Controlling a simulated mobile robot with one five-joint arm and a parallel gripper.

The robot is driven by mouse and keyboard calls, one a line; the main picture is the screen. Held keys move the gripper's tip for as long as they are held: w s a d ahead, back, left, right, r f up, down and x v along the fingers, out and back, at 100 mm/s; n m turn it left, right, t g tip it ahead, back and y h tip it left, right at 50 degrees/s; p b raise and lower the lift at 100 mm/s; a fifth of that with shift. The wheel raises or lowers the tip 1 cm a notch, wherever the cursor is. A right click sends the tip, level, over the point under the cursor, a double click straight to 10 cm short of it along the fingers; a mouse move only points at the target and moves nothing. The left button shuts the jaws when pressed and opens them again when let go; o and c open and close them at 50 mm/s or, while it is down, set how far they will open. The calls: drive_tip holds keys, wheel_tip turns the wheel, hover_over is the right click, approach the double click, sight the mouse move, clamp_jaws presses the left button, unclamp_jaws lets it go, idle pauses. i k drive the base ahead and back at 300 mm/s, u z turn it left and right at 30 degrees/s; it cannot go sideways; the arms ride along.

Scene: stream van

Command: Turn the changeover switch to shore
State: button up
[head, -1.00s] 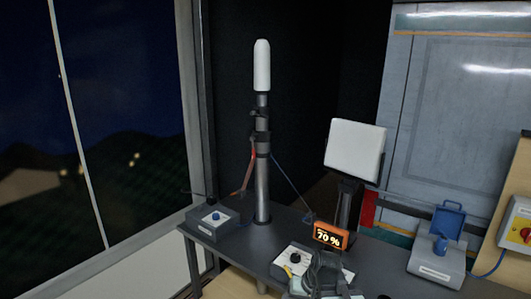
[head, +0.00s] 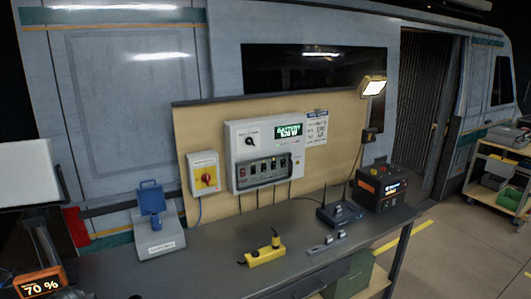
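A white control panel (head: 265,155) is fixed to the wooden backboard behind the bench. A black rotary knob (head: 251,141) sits at its upper left, beside a green-lit display (head: 289,131) reading BATTERY and a wattage. Below them is a row of several small switches (head: 263,171) behind a dark frame. The knob looks like the changeover switch, but its labels and exact pointing are too small to read. A separate yellow-faced box with a red rotary knob (head: 207,180) is mounted to the left of the panel. My gripper is not seen in the current view.
A grey bench (head: 215,265) runs in front of the board. On it are a grey box with an open blue cover (head: 158,235), a yellow power strip (head: 264,252), a router (head: 340,214) and a black-orange power unit (head: 385,190). An orange 70 % display (head: 42,284) is at lower left.

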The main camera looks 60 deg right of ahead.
sight(249, 141)
drive_tip(key=u, duration=0.6)
drive_tip(key=k, duration=0.95)
drive_tip(key=z, duration=1)
drive_tip(key=i, duration=0.65)
